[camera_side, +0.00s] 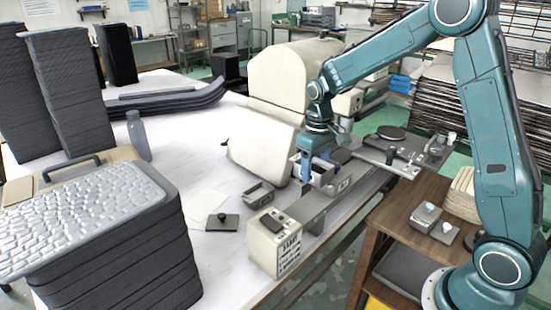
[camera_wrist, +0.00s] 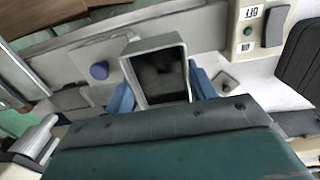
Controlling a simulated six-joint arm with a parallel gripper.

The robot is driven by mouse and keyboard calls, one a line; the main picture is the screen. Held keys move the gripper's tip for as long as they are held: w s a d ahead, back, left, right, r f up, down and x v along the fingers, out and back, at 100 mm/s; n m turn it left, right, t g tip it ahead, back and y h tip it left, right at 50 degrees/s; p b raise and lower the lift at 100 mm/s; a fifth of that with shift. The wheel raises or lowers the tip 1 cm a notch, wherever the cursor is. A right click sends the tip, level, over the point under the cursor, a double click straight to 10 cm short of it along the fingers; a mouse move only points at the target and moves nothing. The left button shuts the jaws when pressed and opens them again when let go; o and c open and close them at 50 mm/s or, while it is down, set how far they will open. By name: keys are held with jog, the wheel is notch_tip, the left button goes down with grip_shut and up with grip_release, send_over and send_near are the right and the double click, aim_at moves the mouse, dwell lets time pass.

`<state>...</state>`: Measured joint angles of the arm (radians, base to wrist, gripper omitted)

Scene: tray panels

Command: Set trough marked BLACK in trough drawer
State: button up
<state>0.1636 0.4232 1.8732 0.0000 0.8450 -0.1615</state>
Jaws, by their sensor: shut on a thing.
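My gripper (camera_side: 313,168) points down over the grey panel in the side view, its blue fingers shut on a small grey open-topped trough (camera_side: 322,177). In the wrist view the trough (camera_wrist: 129,75) sits between the blue fingers (camera_wrist: 163,95), with a dark, empty-looking inside. I cannot read any BLACK mark on it. A grey front with a white label (camera_side: 344,184) is close beside the held trough; I cannot tell whether it belongs to the drawer. Another grey open trough (camera_side: 260,196) stands on the white table to the left, apart from my gripper.
A cream box with a printed label (camera_side: 276,248) stands at the table's front edge. A small dark plate with a knob (camera_side: 222,221) lies left of it. A stack with a keyboard-like top (camera_side: 90,215) fills the left. A large cream housing (camera_side: 285,75) stands behind.

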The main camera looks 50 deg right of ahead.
jog(key=shift+w+a+r, duration=0.1)
dwell(0.3)
jog(key=shift+w+a+r+m, duration=0.3)
jog(key=shift+w+a, duration=0.1)
jog(key=shift+a, duration=0.1)
jog(key=w+a+r+m, duration=0.3)
jog(key=w+m, duration=0.2)
jog(key=w+d+f+m, duration=0.2)
jog(key=d+m, duration=1)
jog(key=d, duration=0.8)
jog(key=shift+w+a+f, duration=0.1)
jog(key=shift+f, duration=2.3)
jog(key=shift+a+f, duration=0.1)
jog(key=shift+f, duration=2.25)
jog(key=shift+f, duration=0.15)
